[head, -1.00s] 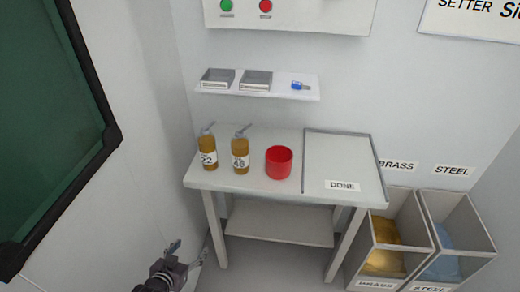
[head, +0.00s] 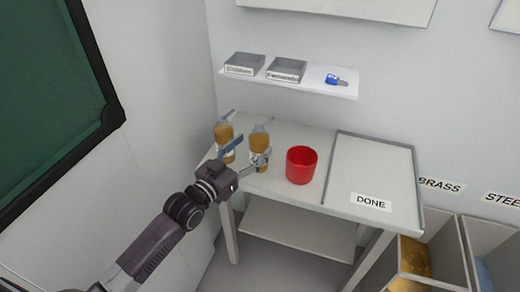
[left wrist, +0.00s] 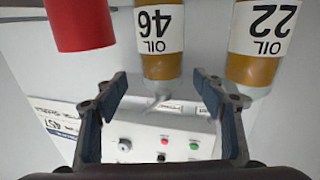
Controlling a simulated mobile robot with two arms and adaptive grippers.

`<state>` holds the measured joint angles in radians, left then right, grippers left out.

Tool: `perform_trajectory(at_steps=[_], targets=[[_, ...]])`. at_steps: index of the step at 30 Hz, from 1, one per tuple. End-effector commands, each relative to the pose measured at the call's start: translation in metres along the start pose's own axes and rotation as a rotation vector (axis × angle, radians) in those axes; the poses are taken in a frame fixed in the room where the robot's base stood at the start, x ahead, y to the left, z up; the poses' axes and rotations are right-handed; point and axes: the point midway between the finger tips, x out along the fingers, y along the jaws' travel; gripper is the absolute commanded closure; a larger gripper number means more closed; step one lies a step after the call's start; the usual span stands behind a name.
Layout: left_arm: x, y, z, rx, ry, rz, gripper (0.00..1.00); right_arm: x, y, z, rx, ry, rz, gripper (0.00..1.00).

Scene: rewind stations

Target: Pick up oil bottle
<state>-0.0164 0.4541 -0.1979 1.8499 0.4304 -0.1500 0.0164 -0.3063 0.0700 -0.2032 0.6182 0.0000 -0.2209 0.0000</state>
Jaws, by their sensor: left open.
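Two amber oil bottles with grey spouts stand upright on the small table. The left one, labelled 22 (head: 224,133), and the right one, labelled 46 (head: 259,140), are partly hidden by my left gripper (head: 247,155). My left gripper is open and empty, close in front of the bottles. In the left wrist view, which is upside down, bottle 46 (left wrist: 160,40) lines up with the gap between the fingers (left wrist: 163,95). Bottle 22 (left wrist: 260,45) stands beyond the right-hand finger. My right gripper is out of view.
A red cup (head: 301,166) stands right of bottle 46, close by; it also shows in the left wrist view (left wrist: 80,25). A DONE tray (head: 372,165) covers the table's right side. A shelf (head: 310,87) with grey trays and a blue item hangs above.

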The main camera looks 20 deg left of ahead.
Motion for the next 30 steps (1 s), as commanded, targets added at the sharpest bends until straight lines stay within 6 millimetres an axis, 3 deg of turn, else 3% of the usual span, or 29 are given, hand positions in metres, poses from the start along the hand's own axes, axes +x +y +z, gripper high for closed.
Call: perform_trajectory(at_steps=[9,19,30], targets=[[0.041,-0.004,-0.001,0.000,0.002,0.000,0.36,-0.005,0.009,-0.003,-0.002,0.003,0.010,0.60],[0.047,-0.003,0.001,0.001,0.000,0.000,0.36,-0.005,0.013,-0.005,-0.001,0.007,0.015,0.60],[0.047,-0.003,0.001,0.001,0.000,0.000,0.76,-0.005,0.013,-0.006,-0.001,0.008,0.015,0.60]])
